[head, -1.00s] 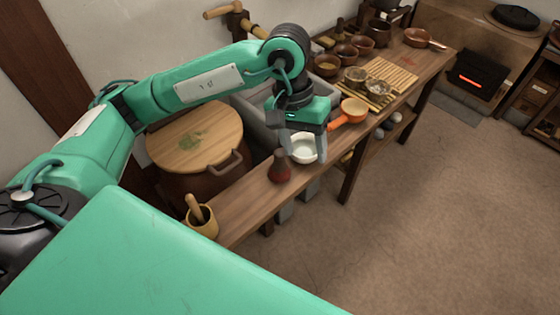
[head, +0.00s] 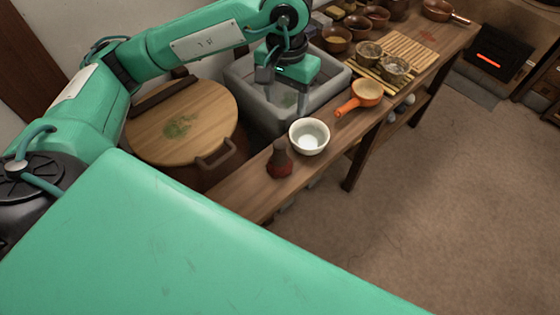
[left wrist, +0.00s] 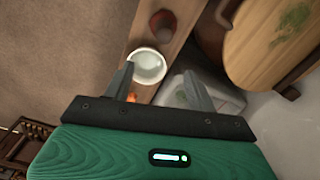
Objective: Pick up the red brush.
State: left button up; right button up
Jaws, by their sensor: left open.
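The red brush (head: 280,160) stands upright on the narrow wooden bench, a dark handle above a red base. It also shows at the top of the left wrist view (left wrist: 162,24). My left gripper (head: 287,103) is open and empty, above the grey basin, behind the brush and the white bowl in the head view. In the left wrist view the bowl lies near the left finger, with the brush beyond the fingertips. My right gripper is not in view.
The white bowl (head: 309,136) stands right beside the brush. An orange pan (head: 364,95) is farther along the bench (head: 234,196). The grey basin (head: 245,85) and a round wooden lid (head: 182,120) lie behind and left. Open floor (head: 430,210) is at right.

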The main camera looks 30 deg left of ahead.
aim_at(279, 144)
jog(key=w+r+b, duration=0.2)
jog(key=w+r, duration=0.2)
pick_arm(q)
notch_tip(279, 144, down, 12)
jog(key=shift+s+r, duration=0.1)
jog(key=shift+r, duration=0.15)
jog(key=f, duration=0.1)
jog(key=f+p, duration=0.1)
jog(key=s+a+f, duration=0.1)
jog(key=f, duration=0.1)
jog(key=shift+w+d+f, duration=0.1)
jog(key=shift+f, duration=0.6)
grip_shut()
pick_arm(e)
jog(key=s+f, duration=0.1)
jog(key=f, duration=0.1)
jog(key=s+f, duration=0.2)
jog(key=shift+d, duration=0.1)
